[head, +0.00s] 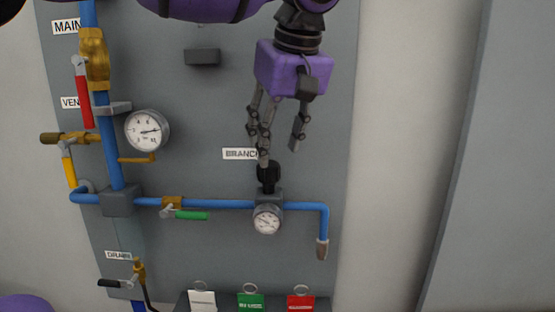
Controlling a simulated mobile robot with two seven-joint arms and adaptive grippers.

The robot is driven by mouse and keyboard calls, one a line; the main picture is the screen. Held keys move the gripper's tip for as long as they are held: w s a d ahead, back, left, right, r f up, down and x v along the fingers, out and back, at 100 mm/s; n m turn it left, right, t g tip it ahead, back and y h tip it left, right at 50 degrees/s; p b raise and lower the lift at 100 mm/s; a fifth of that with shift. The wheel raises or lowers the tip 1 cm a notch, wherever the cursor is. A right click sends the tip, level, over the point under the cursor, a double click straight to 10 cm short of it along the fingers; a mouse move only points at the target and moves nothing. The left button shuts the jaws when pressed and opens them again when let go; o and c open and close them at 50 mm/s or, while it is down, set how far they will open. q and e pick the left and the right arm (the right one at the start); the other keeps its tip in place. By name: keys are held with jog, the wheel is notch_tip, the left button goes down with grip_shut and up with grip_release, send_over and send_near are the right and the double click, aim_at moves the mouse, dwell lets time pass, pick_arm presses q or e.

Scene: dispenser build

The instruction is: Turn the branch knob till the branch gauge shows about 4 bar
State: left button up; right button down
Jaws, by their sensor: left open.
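The branch knob (268,178) is a black knob on top of a grey regulator block, below the BRANCH label (239,154). The branch gauge (267,220) is a small round white dial just under the block; its needle is too small to read. My left gripper (280,156) points down from above with its fingers apart and nothing between them. Its left fingers end just above the knob and overlap the label's right end; I cannot tell whether they touch the knob. The right finger hangs to the right of the knob. My right gripper is not in view.
A larger gauge (148,130) sits on the upper left of the grey panel (210,100). A red handle (83,102), yellow handle (70,172) and green handle (191,215) stick out from the blue pipes. White, green and red tags (301,303) stand below. The panel right of the gripper is clear.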

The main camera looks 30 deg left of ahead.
aim_at(272, 163)
pick_arm(q)
jog(key=shift+s+a+f, duration=0.1)
jog(key=shift+a+f, duration=0.2)
jog(key=shift+f, duration=0.3)
jog(key=shift+s+a+f, duration=0.1)
jog(key=shift+a+f, duration=0.15)
jog(key=shift+f, duration=0.35)
jog(key=shift+w+x, duration=0.25)
jog(key=shift+x, duration=0.9)
jog(key=shift+w+f, duration=0.15)
jog(key=shift+f, duration=0.2)
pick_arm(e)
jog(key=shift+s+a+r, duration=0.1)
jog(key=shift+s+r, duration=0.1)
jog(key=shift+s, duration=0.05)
pick_arm(q)
jog(key=shift+r, duration=0.1)
jog(key=c, duration=1)
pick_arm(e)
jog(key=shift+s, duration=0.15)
